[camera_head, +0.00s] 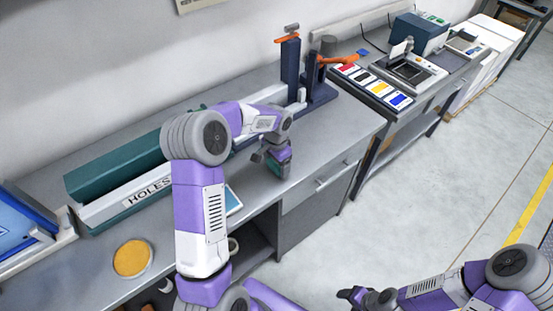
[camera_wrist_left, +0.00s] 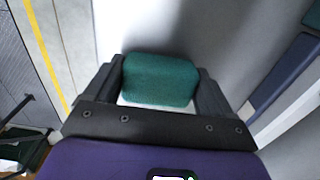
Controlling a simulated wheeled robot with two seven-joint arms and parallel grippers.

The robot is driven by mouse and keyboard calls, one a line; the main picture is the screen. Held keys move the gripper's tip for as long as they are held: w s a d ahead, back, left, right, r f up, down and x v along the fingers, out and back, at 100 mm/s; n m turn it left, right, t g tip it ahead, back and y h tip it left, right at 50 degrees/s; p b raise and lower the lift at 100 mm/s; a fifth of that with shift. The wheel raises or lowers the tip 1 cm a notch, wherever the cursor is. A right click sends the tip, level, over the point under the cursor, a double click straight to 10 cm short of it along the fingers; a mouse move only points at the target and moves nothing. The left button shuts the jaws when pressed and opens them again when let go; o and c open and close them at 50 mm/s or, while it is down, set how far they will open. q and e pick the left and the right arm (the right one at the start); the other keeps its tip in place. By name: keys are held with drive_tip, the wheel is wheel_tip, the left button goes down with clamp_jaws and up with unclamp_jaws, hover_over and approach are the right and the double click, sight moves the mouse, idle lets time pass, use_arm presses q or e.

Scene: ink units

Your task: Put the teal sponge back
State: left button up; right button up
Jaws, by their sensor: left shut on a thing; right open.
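The teal sponge (camera_wrist_left: 160,80) is held between the two fingers of my left gripper (camera_wrist_left: 160,92) in the left wrist view, over the grey bench top. In the head view the left gripper (camera_head: 276,160) is near the bench's front edge, with the sponge (camera_head: 284,170) partly hidden by its fingers. I cannot tell whether the sponge touches the bench. My right gripper (camera_head: 365,297) is open and empty at the bottom of the head view, over the floor.
A teal and white unit marked HOLES (camera_head: 150,192) lies along the bench behind my left arm. A dark blue post with orange parts (camera_head: 291,70) stands further back. A yellow round pad (camera_head: 132,259) lies at the front left. Ink colour pads (camera_head: 373,85) are on the right-hand table.

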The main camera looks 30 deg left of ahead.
use_arm(q)
drive_tip(key=shift+f+b, duration=0.35)
drive_tip(key=shift+f, duration=0.25)
drive_tip(key=o, duration=0.9)
drive_tip(key=shift+o, duration=0.2)
drive_tip(key=shift+w+r+p, duration=0.15)
drive_tip(key=shift+r+p, duration=0.25)
drive_tip(key=shift+r, duration=1.7)
drive_tip(key=shift+w+r+p, duration=0.1)
drive_tip(key=shift+r+p, duration=0.25)
drive_tip(key=shift+r, duration=1.75)
